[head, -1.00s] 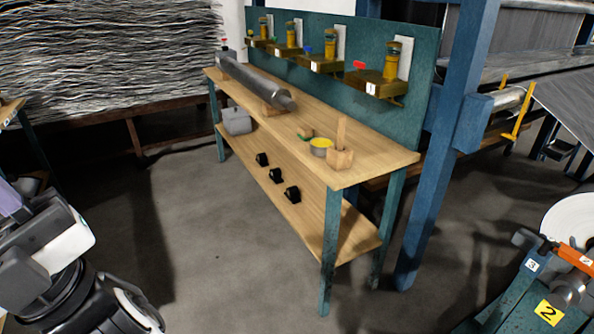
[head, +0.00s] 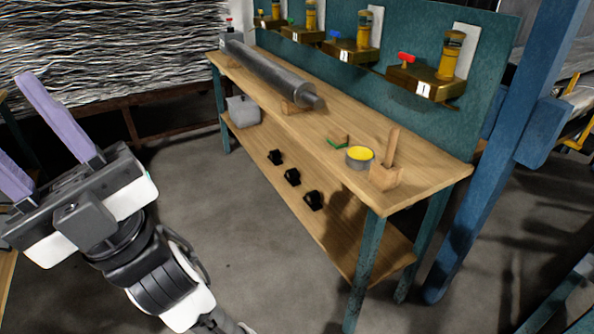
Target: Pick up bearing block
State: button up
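Several small black blocks, which look like bearing blocks, sit in a row on the lower shelf of the workbench: a far one (head: 276,157), a middle one (head: 292,177) and a near one (head: 314,200). My gripper (head: 28,130) is at the left of the head view, with its two purple fingers spread wide apart and nothing between them. It is well to the left of the bench and apart from the blocks.
The wooden bench top (head: 430,175) holds a grey roller (head: 265,75), a yellow-topped tin (head: 360,157) and a wooden block with a handle (head: 387,172). A grey box (head: 243,111) is at the shelf's far end. Teal legs (head: 364,285) stand at the near corner. The floor before the bench is clear.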

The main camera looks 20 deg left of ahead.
aim_at(291, 176)
jog(key=i+j, duration=0.2)
jog(key=j, duration=0.2)
jog(key=i+j, duration=0.2)
jog(key=j, duration=0.15)
jog(key=i+j, duration=0.25)
jog(key=j, duration=0.15)
jog(key=i+j+z, duration=0.1)
jog(key=j, duration=0.3)
jog(key=i+j, duration=0.5)
jog(key=j, duration=0.3)
jog(key=i+j, duration=0.2)
jog(key=j, duration=0.2)
jog(key=i, duration=0.95)
jog(key=l+z, duration=0.05)
